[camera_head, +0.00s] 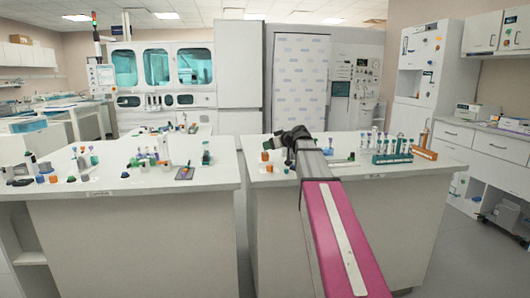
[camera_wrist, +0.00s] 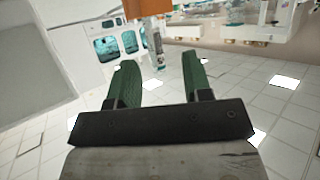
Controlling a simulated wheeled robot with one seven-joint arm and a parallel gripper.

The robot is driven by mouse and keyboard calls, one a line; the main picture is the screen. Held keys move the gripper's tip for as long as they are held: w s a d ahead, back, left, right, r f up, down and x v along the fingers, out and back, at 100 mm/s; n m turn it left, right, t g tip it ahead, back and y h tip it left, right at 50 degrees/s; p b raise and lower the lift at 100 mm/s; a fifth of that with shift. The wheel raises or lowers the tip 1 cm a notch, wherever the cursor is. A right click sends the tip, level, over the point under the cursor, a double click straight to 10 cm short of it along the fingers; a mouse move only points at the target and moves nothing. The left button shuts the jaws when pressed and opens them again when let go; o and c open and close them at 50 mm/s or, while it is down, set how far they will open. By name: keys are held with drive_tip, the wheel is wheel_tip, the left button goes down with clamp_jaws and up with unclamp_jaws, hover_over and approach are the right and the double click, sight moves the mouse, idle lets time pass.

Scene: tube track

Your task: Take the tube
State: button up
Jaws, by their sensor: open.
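My gripper (camera_wrist: 157,68) is open in the wrist view, with two green fingers apart. A clear tube (camera_wrist: 156,48) shows between and beyond the fingertips, joined at its upper end in the picture to an orange block (camera_wrist: 147,9). The wrist view looks upside down, with ceiling panels low in the picture. No contact between fingers and tube is visible. In the head view my gripper (camera_head: 292,138) is a dark shape over the left part of the right table, and its fingers are too small to make out. Several capped tubes (camera_head: 385,143) stand in a teal rack on that table.
The right table (camera_head: 330,181) also holds an orange rack (camera_head: 424,152) at its right end and a small orange block (camera_head: 265,156) near the gripper. The left table (camera_head: 130,183) carries several small racks and tubes. A gap separates the two tables.

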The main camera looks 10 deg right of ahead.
drive_tip(key=x, duration=0.4)
drive_tip(key=shift+w+d+r, duration=0.15)
drive_tip(key=shift+w, duration=0.1)
drive_tip(key=c, duration=0.8)
drive_tip(key=shift+r, duration=0.1)
drive_tip(key=shift+r, duration=0.55)
drive_tip(key=s+a+r, duration=0.7)
drive_tip(key=s+r, duration=0.2)
drive_tip(key=shift+a+r, duration=0.2)
drive_tip(key=shift+r, duration=0.15)
